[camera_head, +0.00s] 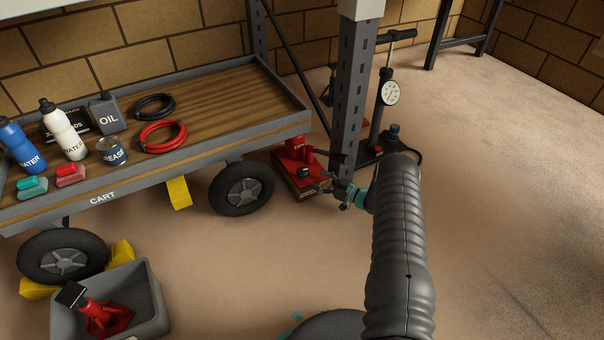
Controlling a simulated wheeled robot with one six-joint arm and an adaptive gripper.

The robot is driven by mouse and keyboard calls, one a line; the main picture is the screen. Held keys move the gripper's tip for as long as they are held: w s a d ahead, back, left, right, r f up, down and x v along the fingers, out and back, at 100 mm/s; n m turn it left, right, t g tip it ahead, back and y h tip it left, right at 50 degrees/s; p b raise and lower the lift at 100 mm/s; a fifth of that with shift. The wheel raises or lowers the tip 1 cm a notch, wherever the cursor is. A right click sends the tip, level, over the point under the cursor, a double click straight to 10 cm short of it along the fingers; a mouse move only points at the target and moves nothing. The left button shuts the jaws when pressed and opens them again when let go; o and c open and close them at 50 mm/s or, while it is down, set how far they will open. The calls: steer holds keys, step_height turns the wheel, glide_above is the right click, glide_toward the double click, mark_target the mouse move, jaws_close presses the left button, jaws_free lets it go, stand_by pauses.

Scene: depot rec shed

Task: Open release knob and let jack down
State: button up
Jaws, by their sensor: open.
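A small dark knob (304,172) shows low on the jack's front. My gripper (321,183) is open, with its fingers pointing left towards the knob and a little to its right. It looks empty. I cannot tell whether a fingertip touches the knob or the jack.
The grey post (351,110) rises just behind my gripper. A floor pump (380,105) stands behind it. The cart's wheel (242,188) and a yellow chock (179,192) are left of the jack. A grey bin (148,305) holds a red stand. Floor at right is clear.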

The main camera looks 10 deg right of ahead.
mark_target(303, 172)
steer(key=x, duration=0.8)
steer(key=shift+b, duration=0.35)
steer(key=c, duration=1.2)
steer(key=shift+o, duration=0.2)
steer(key=shift+n+g+y, duration=0.8)
steer(key=shift+n+g, duration=0.1)
steer(key=shift+g, duration=0.2)
steer(key=o, duration=1.2)
steer(key=shift+c, duration=0.2)
